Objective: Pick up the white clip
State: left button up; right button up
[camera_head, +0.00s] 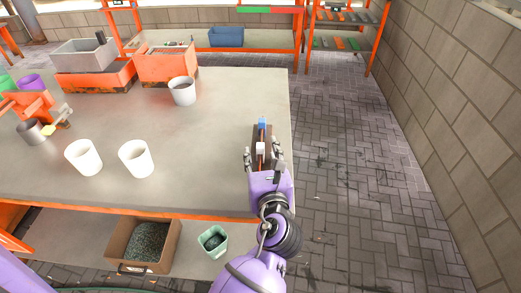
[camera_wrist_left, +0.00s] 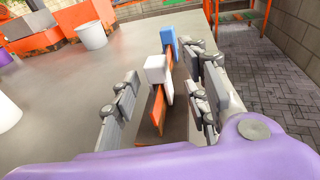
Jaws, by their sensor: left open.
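The white clip (camera_head: 261,148) sits on an orange strip on a dark stand near the table's right edge. In the left wrist view the white clip (camera_wrist_left: 157,70) is a pale block, upright on the orange strip. A blue clip (camera_head: 262,124) is just behind it; it also shows in the left wrist view (camera_wrist_left: 169,42). My left gripper (camera_head: 262,156) is open, its fingers on either side of the white clip with gaps visible. Its fingers partly hide the stand. My right gripper is not in view.
Orange and grey bins (camera_head: 165,65) are at the back. A cardboard box (camera_head: 125,258) and green bin (camera_head: 222,249) are below.

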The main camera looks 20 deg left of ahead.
pick_arm(q)
jog(key=c, duration=0.9)
jog(key=shift+r, duration=0.1)
